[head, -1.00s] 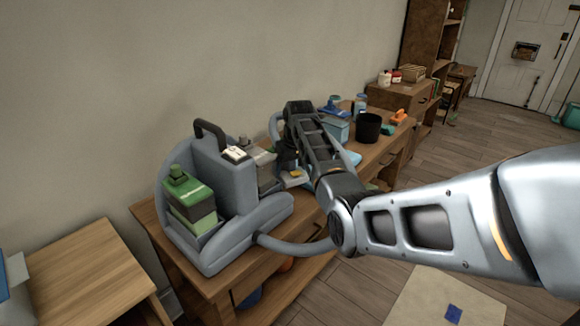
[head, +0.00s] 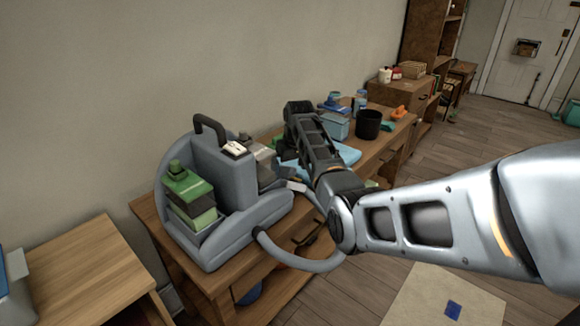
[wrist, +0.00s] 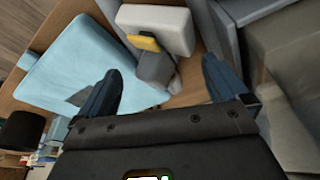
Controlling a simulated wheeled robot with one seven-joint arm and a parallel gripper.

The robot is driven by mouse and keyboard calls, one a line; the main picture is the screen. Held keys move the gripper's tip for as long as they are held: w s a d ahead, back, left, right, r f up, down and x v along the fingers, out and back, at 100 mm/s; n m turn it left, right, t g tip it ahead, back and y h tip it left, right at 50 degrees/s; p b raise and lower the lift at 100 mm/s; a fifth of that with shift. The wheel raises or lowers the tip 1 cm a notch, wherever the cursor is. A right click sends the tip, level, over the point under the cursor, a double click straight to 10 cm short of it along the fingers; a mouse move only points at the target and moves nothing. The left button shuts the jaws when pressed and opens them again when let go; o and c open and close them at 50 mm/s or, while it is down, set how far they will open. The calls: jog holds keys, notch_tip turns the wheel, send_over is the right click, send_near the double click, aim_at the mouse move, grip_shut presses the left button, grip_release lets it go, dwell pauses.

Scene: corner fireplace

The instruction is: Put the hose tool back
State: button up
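The hose tool (wrist: 155,30) has a pale grey head, a yellow button and a darker grey neck. In the wrist view it lies ahead of my gripper (wrist: 158,88), its neck between the two spread fingers. I see a gap on both sides, so my gripper looks open. In the head view my gripper points down at the table beside the grey cleaning machine, its fingertips hidden by the arm. The machine (head: 226,170) has a black handle and a green container (head: 188,190). Its grey hose (head: 300,263) curves from its front and passes behind my arm.
A light blue cloth (wrist: 75,65) lies left of the tool in the wrist view. On the wooden table, a black cup (head: 368,124), a blue box (head: 335,127) and an orange item (head: 398,112) stand beyond my gripper. Another wooden surface (head: 85,262) is at the left.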

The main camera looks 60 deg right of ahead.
jog(key=shift+r, duration=0.4)
jog(key=v, duration=1.2)
jog(key=shift+r, duration=0.25)
jog(key=shift+s+d, duration=0.1)
